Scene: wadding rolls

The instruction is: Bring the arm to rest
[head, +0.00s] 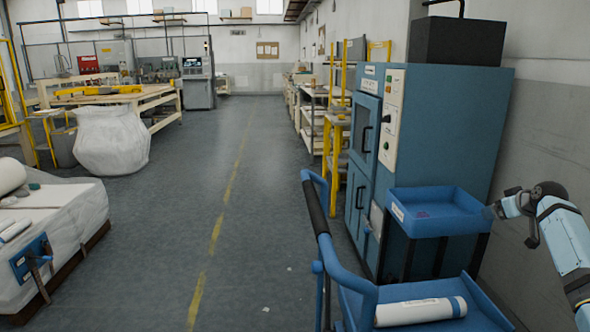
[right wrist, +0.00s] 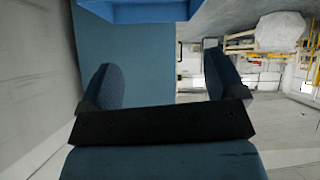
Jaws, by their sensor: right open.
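My right arm comes in at the right edge of the head view, bent. Its gripper (head: 492,212) is small there, beside the right rim of a raised blue tray (head: 465,225). In the right wrist view the two dark fingers (right wrist: 160,75) stand wide apart with nothing between them. Part of a blue surface shows beyond them at the top. My left gripper is not in view. A white roll with a dark band near one end (head: 415,312) lies on the lower blue cart deck (head: 480,312), apart from the gripper.
A tall blue cabinet (head: 445,130) stands behind the tray, with a black box (head: 458,42) on top. The cart's handle (head: 316,205) rises in front. A white-wrapped stack (head: 65,215) is at the left. A white sack (head: 110,140) stands farther back.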

